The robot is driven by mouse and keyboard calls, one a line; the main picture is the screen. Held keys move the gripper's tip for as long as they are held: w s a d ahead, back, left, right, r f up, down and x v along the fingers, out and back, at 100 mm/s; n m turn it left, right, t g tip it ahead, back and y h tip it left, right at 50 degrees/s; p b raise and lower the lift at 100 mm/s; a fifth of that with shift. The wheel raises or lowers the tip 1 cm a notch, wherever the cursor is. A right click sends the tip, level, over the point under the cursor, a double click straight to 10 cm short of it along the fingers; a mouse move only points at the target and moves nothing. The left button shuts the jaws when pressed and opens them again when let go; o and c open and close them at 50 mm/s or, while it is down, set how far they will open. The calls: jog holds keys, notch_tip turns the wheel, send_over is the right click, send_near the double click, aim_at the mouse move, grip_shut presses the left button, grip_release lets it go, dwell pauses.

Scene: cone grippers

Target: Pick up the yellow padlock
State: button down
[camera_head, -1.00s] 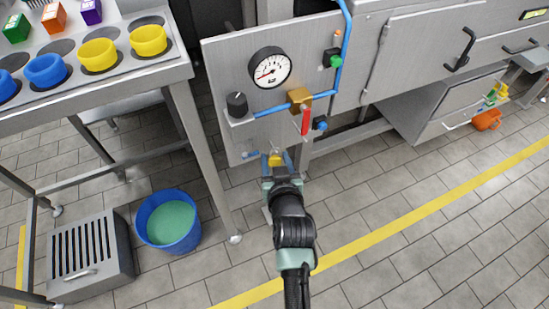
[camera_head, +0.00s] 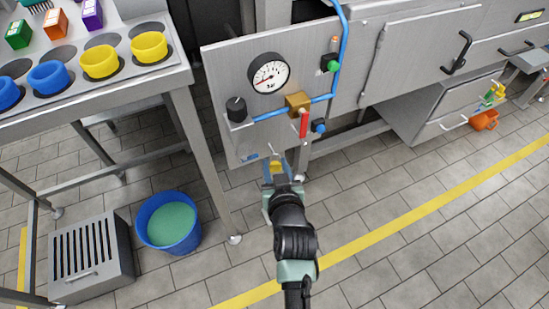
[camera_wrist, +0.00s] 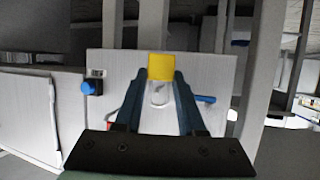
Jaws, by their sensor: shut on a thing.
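The yellow padlock (camera_wrist: 161,67) is between the fingertips of my gripper (camera_wrist: 160,84) in the wrist view. Its yellow body is at the tips and its pale shackle points back between the fingers. In the head view the padlock (camera_head: 276,165) shows as a small yellow patch at the end of my gripper (camera_head: 276,172), below the lower edge of the grey panel. My gripper is shut on the padlock. My wrist hides part of the fingers in the head view.
The grey panel (camera_head: 222,90) carries a gauge (camera_head: 268,72), a black knob (camera_head: 236,109), a blue pipe and a red-handled valve (camera_head: 303,124). A blue bucket (camera_head: 150,240) and a steel table (camera_head: 178,82) stand left. The floor at right is mostly open.

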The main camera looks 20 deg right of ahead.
jog(key=s+a+p, duration=0.1)
jog(key=s+a, duration=0.2)
jog(key=s, duration=1.2)
jog(key=shift+s+a+p, duration=0.35)
jog(key=shift+a+p, duration=0.05)
